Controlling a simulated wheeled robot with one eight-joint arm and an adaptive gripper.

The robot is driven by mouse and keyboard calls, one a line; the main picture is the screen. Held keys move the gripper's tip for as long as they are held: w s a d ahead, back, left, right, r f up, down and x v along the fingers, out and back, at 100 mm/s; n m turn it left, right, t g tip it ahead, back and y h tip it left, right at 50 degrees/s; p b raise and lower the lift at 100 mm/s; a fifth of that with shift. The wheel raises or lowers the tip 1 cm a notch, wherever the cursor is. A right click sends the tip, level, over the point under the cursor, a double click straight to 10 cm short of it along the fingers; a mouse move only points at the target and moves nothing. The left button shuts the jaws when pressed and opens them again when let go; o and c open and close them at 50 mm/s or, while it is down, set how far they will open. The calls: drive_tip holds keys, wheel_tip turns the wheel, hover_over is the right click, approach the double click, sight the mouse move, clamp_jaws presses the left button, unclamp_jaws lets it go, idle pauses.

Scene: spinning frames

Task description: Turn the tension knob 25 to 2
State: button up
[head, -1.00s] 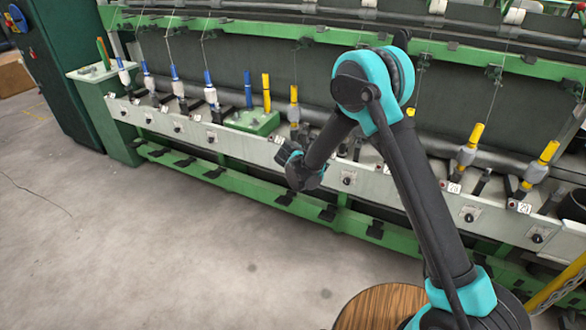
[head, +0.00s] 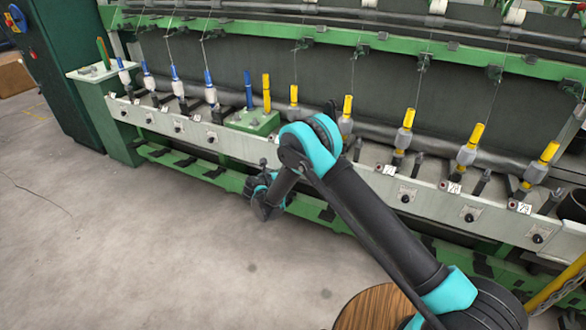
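A pale rail runs along the front of the spinning frame, with small black tension knobs on light plates. Three knobs to the right of my arm show clearly: one (head: 405,198), a second (head: 469,217) and a third (head: 538,238). Several more sit at the left, such as this knob (head: 211,138). The number tags are too small to read surely, so I cannot tell which knob is 25 or its setting. My gripper (head: 262,184) is in front of the rail, near its middle, apart from the clearly visible knobs. Its fingers are too small to judge. My arm hides part of the rail.
Yellow bobbins (head: 404,128) and blue-topped bobbins (head: 210,88) stand behind the rail. A green lower beam (head: 215,177) runs below it. A round wooden top (head: 372,308) is at the bottom. The grey floor (head: 130,240) at left is open.

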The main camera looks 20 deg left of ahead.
drive_tip(key=a+x, duration=0.1)
drive_tip(key=x, duration=0.9)
drive_tip(key=shift+w+d, duration=0.2)
drive_tip(key=shift+d, duration=0.3)
drive_tip(key=shift+f, duration=0.1)
drive_tip(key=shift+c, duration=0.2)
clamp_jaws()
drive_tip(key=shift+s+d+f+m+t+y, duration=0.15)
drive_tip(key=shift+m+t+y, duration=0.25)
drive_tip(key=shift+m+y, duration=1.05)
drive_tip(key=shift+w+d+f+m+t+y, duration=0.1)
drive_tip(key=shift+m+t+y, duration=0.4)
drive_tip(key=shift+m, duration=1.7)
drive_tip(key=shift+s+d+f+m+t+y, duration=0.15)
drive_tip(key=shift+m+t+y, duration=0.15)
drive_tip(key=shift+m+y, duration=1.2)
drive_tip(key=shift+w+m+h, duration=0.1)
drive_tip(key=shift+m+h, duration=0.25)
drive_tip(key=shift+m, duration=0.1)
